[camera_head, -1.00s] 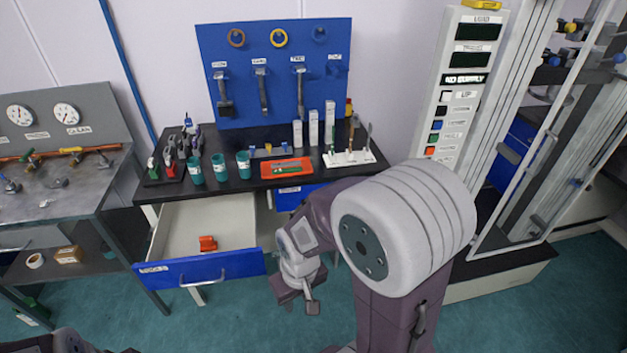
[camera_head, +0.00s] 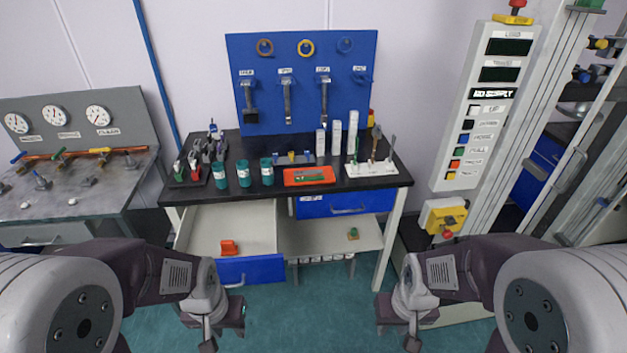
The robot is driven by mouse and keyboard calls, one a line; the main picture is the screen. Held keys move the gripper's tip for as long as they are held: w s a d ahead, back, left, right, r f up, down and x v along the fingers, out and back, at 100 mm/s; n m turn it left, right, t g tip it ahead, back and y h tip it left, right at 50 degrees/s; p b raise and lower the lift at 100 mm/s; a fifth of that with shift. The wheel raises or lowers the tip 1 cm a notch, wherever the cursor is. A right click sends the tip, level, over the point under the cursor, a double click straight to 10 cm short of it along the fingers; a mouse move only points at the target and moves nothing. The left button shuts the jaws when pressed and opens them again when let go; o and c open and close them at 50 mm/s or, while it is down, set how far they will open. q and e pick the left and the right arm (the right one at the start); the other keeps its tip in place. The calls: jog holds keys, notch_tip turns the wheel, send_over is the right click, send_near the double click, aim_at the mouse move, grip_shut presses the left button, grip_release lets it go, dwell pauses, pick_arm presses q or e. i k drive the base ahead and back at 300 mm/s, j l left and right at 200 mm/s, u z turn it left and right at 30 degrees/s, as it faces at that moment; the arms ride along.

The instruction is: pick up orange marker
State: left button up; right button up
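A small orange object (camera_head: 229,247) lies in the open drawer (camera_head: 208,220) at the left of the black bench. It is too small to tell for sure that it is the orange marker. My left gripper (camera_head: 223,334) is low at the front, below the drawer and apart from it. Its fingers are apart and nothing shows between them. My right gripper (camera_head: 398,335) is low in front of the bench's right leg. Its fingers are also apart and empty.
The bench top (camera_head: 285,190) holds teal cups (camera_head: 244,173), an orange tray (camera_head: 309,176), white boxes and a white tool rack (camera_head: 371,169). A closed blue drawer (camera_head: 346,203) and a lower shelf (camera_head: 325,237) are at right. The control panel (camera_head: 487,105) stands farther right.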

aim_at(229, 248)
jog(key=i+u, duration=0.3)
jog(key=i+l+u, duration=0.3)
jog(key=i, duration=0.15)
jog(key=i+l+u, duration=0.15)
jog(key=i+u, duration=0.15)
jog(key=i, duration=0.05)
